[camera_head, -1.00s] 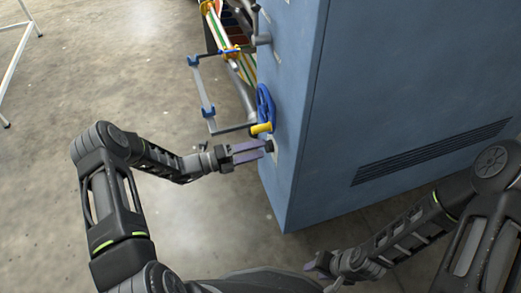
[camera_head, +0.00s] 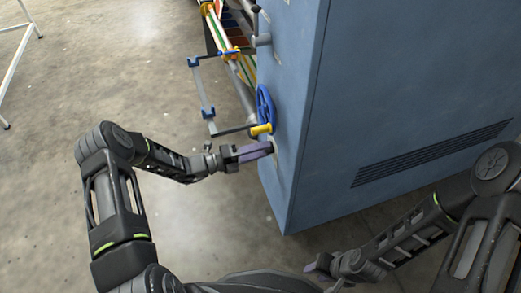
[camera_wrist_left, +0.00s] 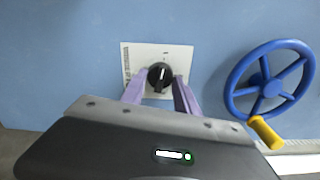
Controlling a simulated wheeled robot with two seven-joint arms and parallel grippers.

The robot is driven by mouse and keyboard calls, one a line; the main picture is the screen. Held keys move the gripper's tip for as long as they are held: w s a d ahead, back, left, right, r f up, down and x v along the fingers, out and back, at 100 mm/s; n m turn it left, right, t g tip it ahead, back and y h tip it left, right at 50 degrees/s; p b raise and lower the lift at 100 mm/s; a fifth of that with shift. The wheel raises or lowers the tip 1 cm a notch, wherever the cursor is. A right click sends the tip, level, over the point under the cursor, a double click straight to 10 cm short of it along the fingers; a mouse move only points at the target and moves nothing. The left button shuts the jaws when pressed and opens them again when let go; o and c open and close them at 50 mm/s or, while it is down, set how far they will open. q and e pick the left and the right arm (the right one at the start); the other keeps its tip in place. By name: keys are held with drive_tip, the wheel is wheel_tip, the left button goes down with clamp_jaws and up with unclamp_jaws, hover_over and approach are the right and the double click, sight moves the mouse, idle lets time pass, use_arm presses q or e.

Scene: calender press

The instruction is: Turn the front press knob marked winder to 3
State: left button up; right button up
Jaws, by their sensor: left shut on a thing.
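The winder knob (camera_wrist_left: 160,76) is a black round knob on a pale label plate (camera_wrist_left: 132,62) on the blue press front. In the left wrist view its light pointer mark faces roughly up, and the plate's lettering is too small to read. My left gripper (camera_wrist_left: 160,88) has its purple fingers on both sides of the knob, shut on it. In the head view the left gripper (camera_head: 270,147) reaches the press face, and its fingers hide most of the knob. My right gripper (camera_head: 318,265) is low at the bottom, away from the press; its fingers are too small to judge.
A blue handwheel (camera_head: 264,105) with a yellow handle (camera_head: 261,129) stands just above my left gripper; it shows to the right in the wrist view (camera_wrist_left: 268,82). The blue press cabinet (camera_head: 390,80) fills the right. A guard frame (camera_head: 204,95) juts out left. Floor is clear left.

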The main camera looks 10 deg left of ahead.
use_arm(q)
clamp_jaws()
drive_tip(key=shift+m, duration=0.4)
drive_tip(key=shift+w+a+m+b, duration=0.1)
drive_tip(key=shift+m+b, duration=0.45)
drive_tip(key=shift+m, duration=14.95)
drive_tip(key=shift+f, duration=0.1)
